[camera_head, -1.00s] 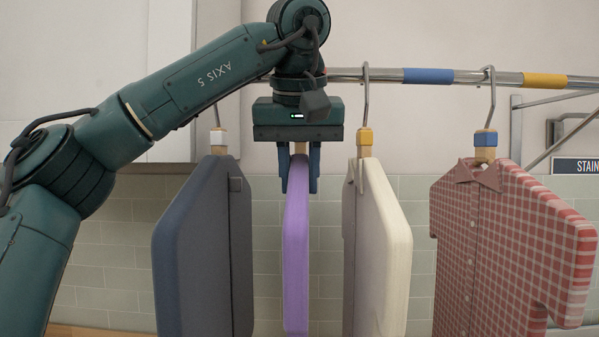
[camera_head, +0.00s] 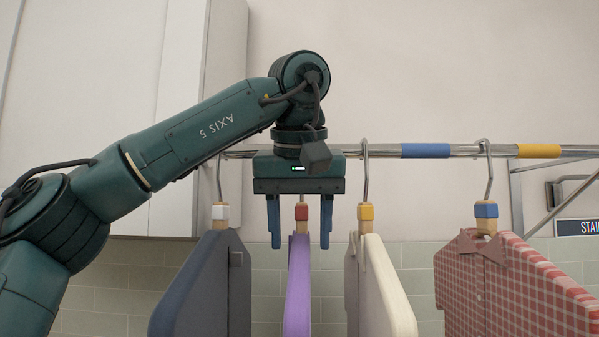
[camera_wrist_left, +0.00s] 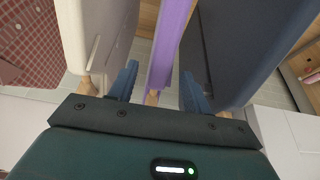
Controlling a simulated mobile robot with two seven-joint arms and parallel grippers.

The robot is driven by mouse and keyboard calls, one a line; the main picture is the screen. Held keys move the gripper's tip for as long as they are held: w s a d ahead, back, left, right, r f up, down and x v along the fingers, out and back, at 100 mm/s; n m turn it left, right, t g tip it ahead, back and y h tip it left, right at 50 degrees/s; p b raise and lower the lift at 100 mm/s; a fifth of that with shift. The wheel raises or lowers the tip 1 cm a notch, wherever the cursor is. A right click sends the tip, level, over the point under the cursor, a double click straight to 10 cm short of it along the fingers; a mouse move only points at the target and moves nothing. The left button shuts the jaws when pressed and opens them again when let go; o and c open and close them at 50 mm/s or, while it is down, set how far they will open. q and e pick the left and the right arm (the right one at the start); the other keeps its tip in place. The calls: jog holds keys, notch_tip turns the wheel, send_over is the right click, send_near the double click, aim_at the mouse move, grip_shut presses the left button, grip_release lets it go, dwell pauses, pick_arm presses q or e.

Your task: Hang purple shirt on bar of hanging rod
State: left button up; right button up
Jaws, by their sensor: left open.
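The purple shirt (camera_head: 298,285) hangs upright below the metal rod (camera_head: 470,151), between a dark grey shirt and a cream shirt. Its hanger has a wooden neck with a red block (camera_head: 301,212); the hook above is hidden behind my gripper, so I cannot see it meet the rod. My left gripper (camera_head: 301,240) is open, its blue fingers apart on either side of the purple shirt's hanger neck. In the left wrist view the purple shirt (camera_wrist_left: 168,45) lies between the open fingers (camera_wrist_left: 158,85), with gaps on both sides. My right gripper is not in view.
The dark grey shirt (camera_head: 205,290) hangs close on the left, the cream shirt (camera_head: 385,290) close on the right. A red checked shirt (camera_head: 510,290) hangs further right. A wall bracket (camera_head: 560,200) and a sign (camera_head: 578,227) are at the right edge. A white cabinet (camera_head: 190,110) stands behind my arm.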

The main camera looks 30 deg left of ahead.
pick_arm(q)
jog(key=v, duration=0.9)
jog(key=shift+r, duration=0.35)
jog(key=shift+s+d, duration=0.1)
jog(key=shift+s, duration=0.05)
